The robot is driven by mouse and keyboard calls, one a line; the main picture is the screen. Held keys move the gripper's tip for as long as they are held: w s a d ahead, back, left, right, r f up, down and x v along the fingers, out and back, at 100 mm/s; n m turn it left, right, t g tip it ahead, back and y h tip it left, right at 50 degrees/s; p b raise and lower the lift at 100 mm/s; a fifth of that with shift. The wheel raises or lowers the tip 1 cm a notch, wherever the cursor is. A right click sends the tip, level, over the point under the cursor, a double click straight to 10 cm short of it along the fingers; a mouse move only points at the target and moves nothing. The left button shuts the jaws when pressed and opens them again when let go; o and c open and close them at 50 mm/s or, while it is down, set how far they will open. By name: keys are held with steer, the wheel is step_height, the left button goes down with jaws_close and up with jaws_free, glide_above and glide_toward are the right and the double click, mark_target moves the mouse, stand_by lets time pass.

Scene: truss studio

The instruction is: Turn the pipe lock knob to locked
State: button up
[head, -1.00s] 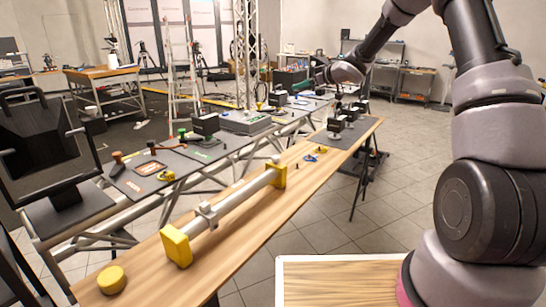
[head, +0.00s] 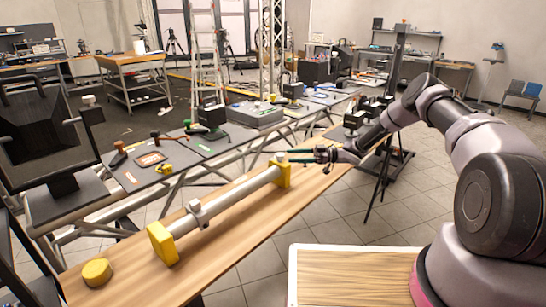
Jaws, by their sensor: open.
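A grey pipe (head: 238,193) lies along the wooden bench, held between a near yellow block (head: 162,243) and a far yellow block (head: 282,175). A small grey clamp (head: 199,213) with a projecting part sits around the pipe, nearer the near block. It looks like the pipe lock; its knob is too small to tell apart, and I cannot tell its setting. My gripper (head: 290,156) is open and appears empty, its fingers pointing left, just above or behind the far yellow block. It is well away from the clamp.
A yellow round piece (head: 97,272) lies on the bench's near end. A dark monitor (head: 45,135) stands at the left. A second table (head: 205,150) with tools and black devices runs behind the bench. The bench top between clamp and bench edge is clear.

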mark_target(272, 166)
steer(key=a, duration=0.6)
steer(key=s+a, duration=0.1)
steer(key=a, duration=0.2)
jaws_close()
